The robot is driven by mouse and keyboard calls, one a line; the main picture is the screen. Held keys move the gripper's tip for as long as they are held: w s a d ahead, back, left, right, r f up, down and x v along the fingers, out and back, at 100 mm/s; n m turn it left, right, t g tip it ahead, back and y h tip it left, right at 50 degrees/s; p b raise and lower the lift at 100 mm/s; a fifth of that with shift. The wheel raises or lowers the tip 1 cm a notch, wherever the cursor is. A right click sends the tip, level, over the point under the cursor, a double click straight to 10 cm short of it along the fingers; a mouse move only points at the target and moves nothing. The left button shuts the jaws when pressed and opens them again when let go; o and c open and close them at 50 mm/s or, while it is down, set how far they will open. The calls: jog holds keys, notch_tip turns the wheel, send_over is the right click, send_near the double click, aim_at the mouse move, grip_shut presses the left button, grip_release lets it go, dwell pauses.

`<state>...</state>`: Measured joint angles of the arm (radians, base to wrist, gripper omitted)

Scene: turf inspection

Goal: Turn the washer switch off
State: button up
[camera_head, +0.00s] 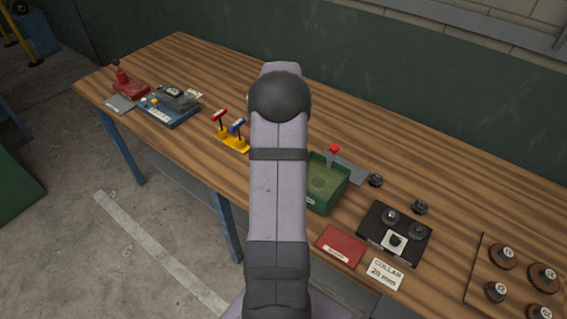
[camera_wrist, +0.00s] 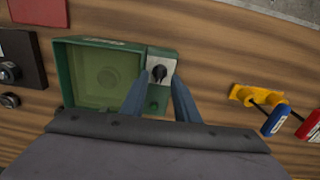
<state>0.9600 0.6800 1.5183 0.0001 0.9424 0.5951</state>
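I cannot tell how far above the knob the tips are. In the head view the green box (camera_head: 313,204) stands right of my arm, which hides my gripper and the switch.
A yellow base (camera_head: 232,142) with red and blue levers stands left of my arm in the head view. A black block with knobs (camera_head: 375,222), a red plate (camera_head: 341,246) and a collar card (camera_head: 384,275) lie at right. Bare wooden table (camera_head: 430,165) extends behind.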

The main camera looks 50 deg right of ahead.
jog(key=shift+r+b, duration=0.65)
jog(key=shift+r, duration=2.05)
jog(key=w+a+n, duration=0.5)
jog(key=a, duration=0.7)
jog(key=s+a+f+n, duration=0.1)
jog(key=s+a+n, duration=0.2)
jog(key=a+n, duration=1.05)
jog(key=s+a+f, duration=0.1)
jog(key=s+a, duration=0.3)
jog(key=a, duration=0.3)
jog(key=s+a+f, duration=0.2)
jog(key=s+a, duration=0.2)
jog(key=a, duration=0.3)
notch_tip(320, 180, down, 9)
jog(key=b, duration=0.9)
jog(key=shift+w+m, duration=0.25)
jog(key=shift+m, duration=0.1)
